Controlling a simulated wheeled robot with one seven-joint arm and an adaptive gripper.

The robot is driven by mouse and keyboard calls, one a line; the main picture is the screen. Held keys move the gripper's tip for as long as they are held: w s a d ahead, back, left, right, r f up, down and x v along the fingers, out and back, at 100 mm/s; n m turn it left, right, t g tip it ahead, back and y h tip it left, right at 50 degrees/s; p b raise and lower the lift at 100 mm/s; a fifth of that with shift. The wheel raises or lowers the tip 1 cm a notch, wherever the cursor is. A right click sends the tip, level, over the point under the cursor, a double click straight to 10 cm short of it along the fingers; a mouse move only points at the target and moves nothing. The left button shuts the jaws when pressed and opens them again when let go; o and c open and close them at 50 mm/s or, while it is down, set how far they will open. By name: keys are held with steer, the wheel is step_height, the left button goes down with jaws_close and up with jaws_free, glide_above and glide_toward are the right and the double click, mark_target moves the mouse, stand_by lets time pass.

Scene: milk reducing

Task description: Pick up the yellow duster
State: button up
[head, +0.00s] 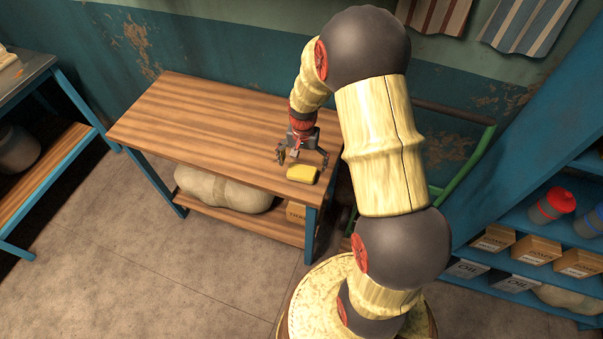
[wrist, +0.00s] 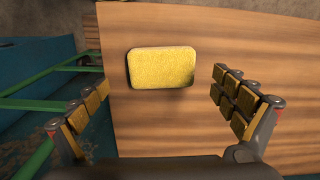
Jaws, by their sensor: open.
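The yellow duster (head: 302,173) is a small rounded block lying on the wooden table (head: 200,130), near its right front corner. In the wrist view the duster (wrist: 161,67) lies flat, above the middle of the picture. My gripper (head: 302,158) hangs over the table just behind the duster in the head view. In the wrist view its fingers (wrist: 160,95) are spread wide, one at the left and one at the right, with nothing between the pads. The gripper is open and appears apart from the duster.
Sacks (head: 225,190) and a cardboard box (head: 296,212) sit on the table's lower shelf. A blue shelf unit (head: 500,150) with boxes and bottles stands at the right. A green-framed cart (head: 470,165) is beside the table. The rest of the tabletop is clear.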

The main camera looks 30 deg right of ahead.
mark_target(302, 171)
steer(key=f, duration=0.4)
steer(key=shift+a+f+b, duration=0.2)
steer(key=shift+b, duration=0.15)
steer(key=shift+c, duration=1.1)
steer(key=c, duration=1)
